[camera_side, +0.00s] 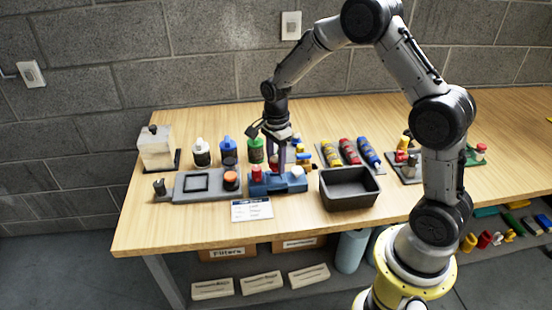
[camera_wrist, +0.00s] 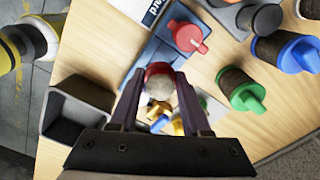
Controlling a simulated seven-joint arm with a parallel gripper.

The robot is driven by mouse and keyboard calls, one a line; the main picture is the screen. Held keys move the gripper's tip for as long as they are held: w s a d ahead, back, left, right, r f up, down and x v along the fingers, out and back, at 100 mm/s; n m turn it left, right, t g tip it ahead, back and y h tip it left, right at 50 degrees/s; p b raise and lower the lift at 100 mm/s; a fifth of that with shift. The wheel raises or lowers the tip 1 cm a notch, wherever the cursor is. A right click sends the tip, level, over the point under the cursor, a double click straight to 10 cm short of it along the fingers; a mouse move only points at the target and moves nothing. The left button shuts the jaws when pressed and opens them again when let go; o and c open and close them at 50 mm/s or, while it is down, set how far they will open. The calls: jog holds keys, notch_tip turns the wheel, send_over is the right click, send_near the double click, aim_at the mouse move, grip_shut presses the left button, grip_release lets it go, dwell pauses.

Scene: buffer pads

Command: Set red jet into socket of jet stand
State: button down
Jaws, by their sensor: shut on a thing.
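My gripper (camera_wrist: 160,88) is shut on the red jet (camera_wrist: 158,69), a short red piece with a pale round end, held between the two fingertips. In the side view my gripper (camera_side: 279,165) points down over the middle of the blue jet stand (camera_side: 278,186), and the jet is mostly hidden by the fingers. The stand also shows in the wrist view (camera_wrist: 148,58), behind the jet. A red-capped part (camera_side: 257,174) stands at the stand's left end and a white part (camera_side: 297,171) at its right end. The socket is hidden; whether the jet touches the stand I cannot tell.
A dark open bin (camera_side: 350,188) is right of the stand, and a grey plate (camera_side: 208,185) is left. Green (camera_side: 255,150), blue (camera_side: 228,150) and white (camera_side: 201,151) capped bottles stand behind. A rack of coloured tubes (camera_side: 349,152) is at back right. A label card (camera_side: 252,209) lies in front.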

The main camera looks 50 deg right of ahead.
aim_at(276, 170)
jog(key=shift+f, duration=0.8)
jog(key=shift+f, duration=0.8)
dwell(0.4)
jog(key=shift+c, duration=1.4)
grip_release()
